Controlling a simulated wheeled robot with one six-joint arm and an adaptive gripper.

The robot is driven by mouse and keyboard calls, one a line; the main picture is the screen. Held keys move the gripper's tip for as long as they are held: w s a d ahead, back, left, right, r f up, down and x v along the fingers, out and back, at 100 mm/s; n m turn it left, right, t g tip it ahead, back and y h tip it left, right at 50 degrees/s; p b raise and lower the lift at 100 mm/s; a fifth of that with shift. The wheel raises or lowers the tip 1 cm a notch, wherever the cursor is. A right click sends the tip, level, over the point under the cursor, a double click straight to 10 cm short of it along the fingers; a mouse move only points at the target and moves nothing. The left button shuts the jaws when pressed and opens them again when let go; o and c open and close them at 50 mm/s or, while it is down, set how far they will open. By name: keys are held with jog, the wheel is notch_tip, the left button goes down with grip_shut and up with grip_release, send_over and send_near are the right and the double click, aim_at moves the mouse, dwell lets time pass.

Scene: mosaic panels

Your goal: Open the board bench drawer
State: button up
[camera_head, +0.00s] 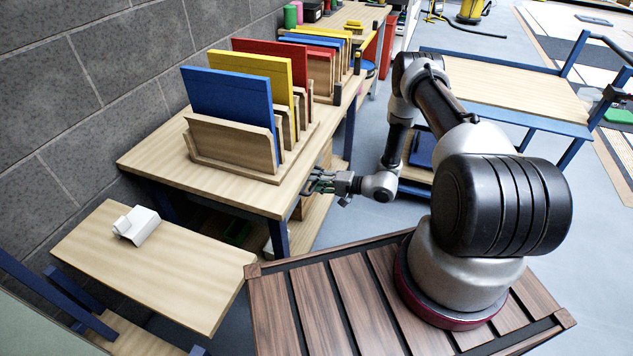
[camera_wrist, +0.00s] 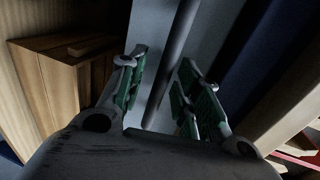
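The board bench (camera_head: 150,160) has a pale wooden top with blue, yellow and red boards (camera_head: 228,98) upright in wooden racks. Under its right edge, a wooden drawer unit (camera_head: 300,208) shows partly, mostly hidden by the bench top and my gripper. In the wrist view, a brown wooden box-like front (camera_wrist: 62,85) with a small wooden block, perhaps a handle (camera_wrist: 88,46), lies to the left of my fingers. My gripper (camera_head: 318,183) is beside the bench's right edge. In the wrist view, its green-padded fingers (camera_wrist: 162,88) are apart with nothing between them. I cannot tell whether the drawer is shut.
A lower wooden table (camera_head: 90,250) with a white object (camera_head: 136,225) stands at the front left. A blue-framed table (camera_head: 520,95) stands at the right. A grey block wall (camera_head: 90,75) runs behind the bench. Grey floor (camera_head: 370,130) is open between the bench and the blue-framed table.

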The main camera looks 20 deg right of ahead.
grip_shut()
jog(key=shift+d, duration=0.1)
jog(key=f+v, duration=0.3)
jog(key=v, duration=1.1)
jog(key=d+f+v, duration=0.1)
jog(key=f+v, duration=0.2)
jog(key=v, duration=1.1)
jog(key=shift+s, duration=0.4)
jog(key=shift+d+r, duration=0.1)
grip_release()
